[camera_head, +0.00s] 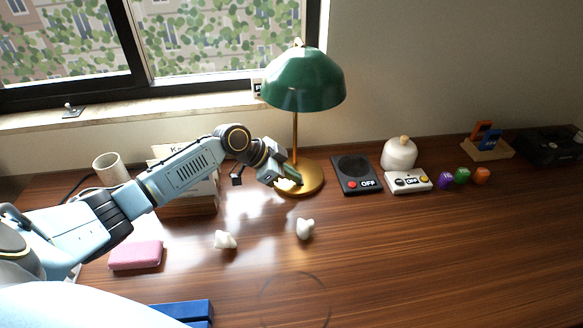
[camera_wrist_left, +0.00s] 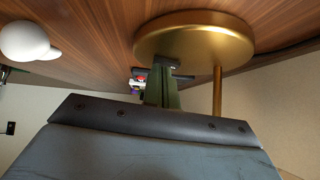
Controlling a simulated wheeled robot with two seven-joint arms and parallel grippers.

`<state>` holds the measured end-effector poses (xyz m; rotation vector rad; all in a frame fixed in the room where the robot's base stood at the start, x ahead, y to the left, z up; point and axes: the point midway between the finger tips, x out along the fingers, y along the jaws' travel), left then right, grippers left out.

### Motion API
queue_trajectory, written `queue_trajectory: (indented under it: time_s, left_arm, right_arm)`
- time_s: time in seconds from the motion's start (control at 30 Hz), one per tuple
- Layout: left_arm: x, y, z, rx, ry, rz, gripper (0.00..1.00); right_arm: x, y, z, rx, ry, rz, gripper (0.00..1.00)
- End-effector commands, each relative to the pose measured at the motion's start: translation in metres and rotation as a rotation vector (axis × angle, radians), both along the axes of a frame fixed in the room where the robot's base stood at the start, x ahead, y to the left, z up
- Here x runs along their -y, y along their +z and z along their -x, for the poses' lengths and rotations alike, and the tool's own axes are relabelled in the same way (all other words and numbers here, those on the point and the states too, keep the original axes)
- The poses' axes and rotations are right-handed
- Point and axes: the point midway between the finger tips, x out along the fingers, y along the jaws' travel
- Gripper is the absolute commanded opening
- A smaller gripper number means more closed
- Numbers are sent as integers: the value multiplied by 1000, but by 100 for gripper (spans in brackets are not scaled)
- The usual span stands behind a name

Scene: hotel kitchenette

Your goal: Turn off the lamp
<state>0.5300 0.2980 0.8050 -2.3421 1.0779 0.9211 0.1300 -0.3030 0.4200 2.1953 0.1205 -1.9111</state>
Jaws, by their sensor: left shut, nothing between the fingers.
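The lamp has a green dome shade (camera_head: 303,82) and a thin gold stem on a round gold base (camera_head: 312,183). It stands upright on the desk below the window's right end. My left gripper (camera_head: 297,184) reaches in from the left and is shut, with nothing held. Its tip is at the front left of the lamp base. In the left wrist view, the gripper fingers (camera_wrist_left: 161,88) overlap the gold base (camera_wrist_left: 195,42), with the stem (camera_wrist_left: 217,92) to their right. I cannot tell whether they touch it. A small dark piece shows at the fingertips. My right gripper is not in view.
Two white lumpy objects (camera_head: 306,229) lie in front of the lamp. A black device marked OFF (camera_head: 355,174) and a white one (camera_head: 408,181) sit to its right. A pink block (camera_head: 136,255) and mug (camera_head: 110,168) are left. The front right desk is clear.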

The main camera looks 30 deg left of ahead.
Motion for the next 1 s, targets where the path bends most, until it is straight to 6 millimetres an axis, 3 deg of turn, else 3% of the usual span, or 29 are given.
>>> queue_trajectory:
  time_s: [0.47, 0.8, 1.0]
  left_arm:
    - [2, 7, 1, 4, 0, 1, 0]
    - [4, 50, 4, 3, 0, -1, 0]
    - [-23, 79, 31, 1, -2, -4, 0]
  right_arm:
    - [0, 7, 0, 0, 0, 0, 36]
    - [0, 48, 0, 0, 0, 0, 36]
    - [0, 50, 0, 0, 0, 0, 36]
